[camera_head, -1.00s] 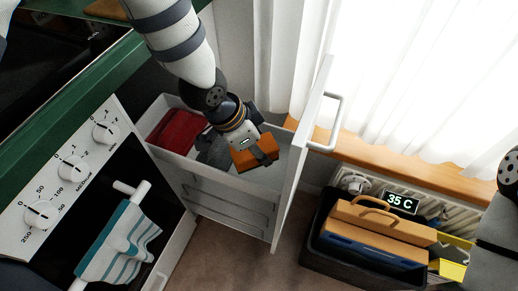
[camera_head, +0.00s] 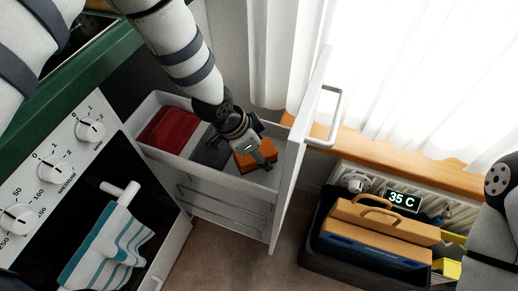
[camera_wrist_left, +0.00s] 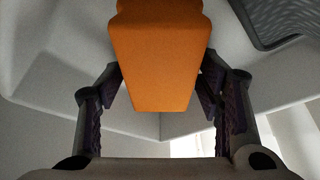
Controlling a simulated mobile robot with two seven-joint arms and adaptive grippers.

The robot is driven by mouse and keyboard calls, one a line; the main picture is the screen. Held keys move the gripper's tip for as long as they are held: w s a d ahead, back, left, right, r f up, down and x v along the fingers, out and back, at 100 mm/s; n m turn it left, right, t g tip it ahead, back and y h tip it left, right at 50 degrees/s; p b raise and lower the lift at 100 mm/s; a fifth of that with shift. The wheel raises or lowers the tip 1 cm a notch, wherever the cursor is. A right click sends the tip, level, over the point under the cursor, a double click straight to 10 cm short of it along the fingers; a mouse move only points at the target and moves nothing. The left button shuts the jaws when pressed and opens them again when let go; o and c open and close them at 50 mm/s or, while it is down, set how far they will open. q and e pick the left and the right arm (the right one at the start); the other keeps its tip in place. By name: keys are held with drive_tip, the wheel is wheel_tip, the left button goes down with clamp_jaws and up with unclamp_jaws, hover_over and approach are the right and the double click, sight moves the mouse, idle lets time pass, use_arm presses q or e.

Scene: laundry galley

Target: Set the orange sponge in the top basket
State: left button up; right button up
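The orange sponge (camera_head: 243,161) is at the right part of the white top basket (camera_head: 220,174), inside its walls in the head view. My left gripper (camera_head: 262,157) reaches down into the basket from above, with its fingers on the sponge. In the left wrist view the sponge (camera_wrist_left: 158,65) fills the space between the two fingers (camera_wrist_left: 160,92), which press close on both its sides. Whether the sponge's underside touches the basket floor is hidden. My right gripper is not in view; only part of my right arm shows at the right edge.
A dark crate with an orange toolbox (camera_head: 380,225) is on the floor at right.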

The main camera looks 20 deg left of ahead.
use_arm(q)
drive_tip(key=shift+r, duration=0.1)
drive_tip(key=shift+r, duration=0.35)
drive_tip(key=p+v, duration=0.2)
drive_tip(key=v, duration=0.9)
drive_tip(key=shift+r+p, duration=0.25)
drive_tip(key=shift+p, duration=0.1)
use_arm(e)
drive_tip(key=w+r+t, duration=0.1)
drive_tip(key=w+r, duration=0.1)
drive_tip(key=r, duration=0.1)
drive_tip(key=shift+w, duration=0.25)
use_arm(q)
drive_tip(key=shift+s+f, duration=0.1)
drive_tip(key=shift+s, duration=0.1)
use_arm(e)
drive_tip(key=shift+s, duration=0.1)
